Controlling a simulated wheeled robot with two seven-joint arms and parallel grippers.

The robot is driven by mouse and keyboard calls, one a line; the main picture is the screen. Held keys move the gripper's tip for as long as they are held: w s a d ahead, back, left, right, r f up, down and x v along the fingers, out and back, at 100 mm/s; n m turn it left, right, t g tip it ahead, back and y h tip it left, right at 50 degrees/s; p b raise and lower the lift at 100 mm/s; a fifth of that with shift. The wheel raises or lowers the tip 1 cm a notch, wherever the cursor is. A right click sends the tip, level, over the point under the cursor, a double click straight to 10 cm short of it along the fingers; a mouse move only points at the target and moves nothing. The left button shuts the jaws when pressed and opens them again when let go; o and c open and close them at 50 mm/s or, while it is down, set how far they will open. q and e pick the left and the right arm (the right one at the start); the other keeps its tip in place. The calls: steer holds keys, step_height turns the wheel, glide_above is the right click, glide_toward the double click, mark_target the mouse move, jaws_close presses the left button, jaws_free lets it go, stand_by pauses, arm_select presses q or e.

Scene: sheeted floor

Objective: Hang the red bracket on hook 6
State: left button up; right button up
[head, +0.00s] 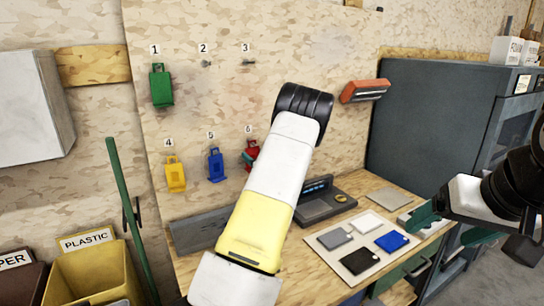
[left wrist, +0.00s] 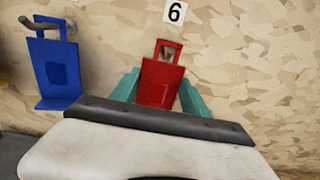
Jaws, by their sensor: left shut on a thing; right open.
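The red bracket (head: 253,148) is at the board just below the number 6 label (head: 248,129), partly hidden by my left arm in the head view. In the left wrist view, the bracket (left wrist: 160,84) is upright, with a window near its top. My left gripper (left wrist: 160,92) is shut on it, one teal finger on each side. Hook 6 is not clearly visible. Something small and dark shows in the bracket's window, but I cannot tell whether the hook passes through it. My right gripper (head: 428,243) is open and empty over the bench's right side.
A blue bracket (head: 216,165) hangs at 5, yellow (head: 175,174) at 4 and green (head: 161,86) at 1. Hooks 2 (head: 206,64) and 3 (head: 248,62) are bare.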

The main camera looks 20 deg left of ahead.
stand_by(0.4)
arm_select(q)
steer(key=o, duration=1.6)
steer(key=v, duration=0.8)
steer(key=s+a+r+n+g+h, duration=0.2)
steer(key=s+n+g, duration=0.3)
steer(key=s+n, duration=0.45)
steer(key=s+a+r+n+g+h, duration=0.15)
steer(key=s+n+g, duration=0.4)
steer(key=s, duration=0.65)
steer(key=s+d+r+n+t+h, duration=0.1)
steer(key=s+d+r+n+h, duration=0.1)
steer(key=d, duration=0.5)
steer(key=s+d+r+n+t+h, duration=0.2)
steer(key=s+d+n+h, duration=0.3)
steer(key=s, duration=0.4)
steer(key=s+d+r+n+t+h, duration=0.1)
steer(key=s+d+r+n+h, duration=0.2)
steer(key=d, duration=0.6)
steer(key=shift+s+d+r+n+t+h, duration=0.15)
steer(key=shift+s+r+h, duration=0.15)
steer(key=shift+s, duration=0.25)
steer(key=shift+s+a+r+n+t+h, duration=0.1)
steer(key=shift+s+r+h, duration=0.1)
steer(key=shift+s+h, duration=0.3)
steer(key=shift+s+d+r+n+t+h, duration=0.15)
steer(key=shift+s+r+h, duration=0.1)
steer(key=shift+s, duration=0.4)
